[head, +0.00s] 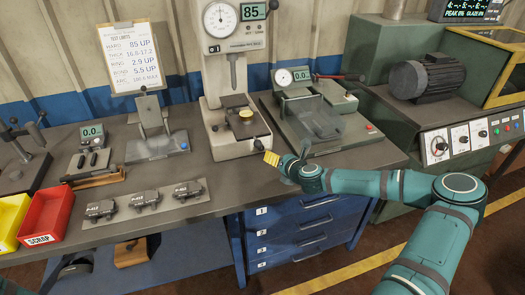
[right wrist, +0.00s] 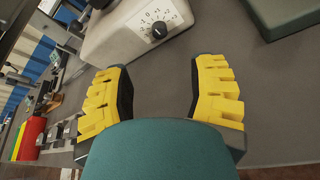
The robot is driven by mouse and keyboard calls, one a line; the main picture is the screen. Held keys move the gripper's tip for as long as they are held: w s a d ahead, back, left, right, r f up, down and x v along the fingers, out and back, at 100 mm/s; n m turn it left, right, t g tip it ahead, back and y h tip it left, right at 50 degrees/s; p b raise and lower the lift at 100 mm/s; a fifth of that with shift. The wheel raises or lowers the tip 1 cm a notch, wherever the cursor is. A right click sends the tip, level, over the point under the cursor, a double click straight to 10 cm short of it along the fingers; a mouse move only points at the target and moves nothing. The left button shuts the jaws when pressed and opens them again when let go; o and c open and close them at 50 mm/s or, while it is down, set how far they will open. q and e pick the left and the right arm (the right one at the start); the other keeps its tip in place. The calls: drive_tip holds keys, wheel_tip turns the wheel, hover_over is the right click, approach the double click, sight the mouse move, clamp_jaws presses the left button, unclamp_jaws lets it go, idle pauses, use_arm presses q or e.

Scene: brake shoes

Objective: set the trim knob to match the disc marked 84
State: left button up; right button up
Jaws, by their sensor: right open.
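The trim knob (right wrist: 159,30) is a small black knob on a numbered scale, on the pale base of the hardness tester (right wrist: 110,38) in the right wrist view. I cannot tell its exact setting. In the head view the tester (head: 232,75) has a round dial and a display (head: 253,11) reading 85. A yellow disc (head: 246,114) sits on its anvil; its marking is too small to read. My right gripper (right wrist: 160,92) is open and empty, with the knob beyond and between its yellow fingers, apart from them. In the head view it (head: 272,160) is at the table's front edge.
A second gauge fixture (head: 310,120) stands close right of the tester. Brake parts lie on a grey plate (head: 145,208) at front left, by a red scrap bin (head: 47,212) and a yellow bin (head: 12,218).

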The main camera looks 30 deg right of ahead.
sight(262, 148)
drive_tip(key=b+x, duration=0.2)
drive_tip(key=x, duration=1)
drive_tip(key=shift+w+f, duration=0.1)
drive_tip(key=shift+w, duration=0.1)
clamp_jaws()
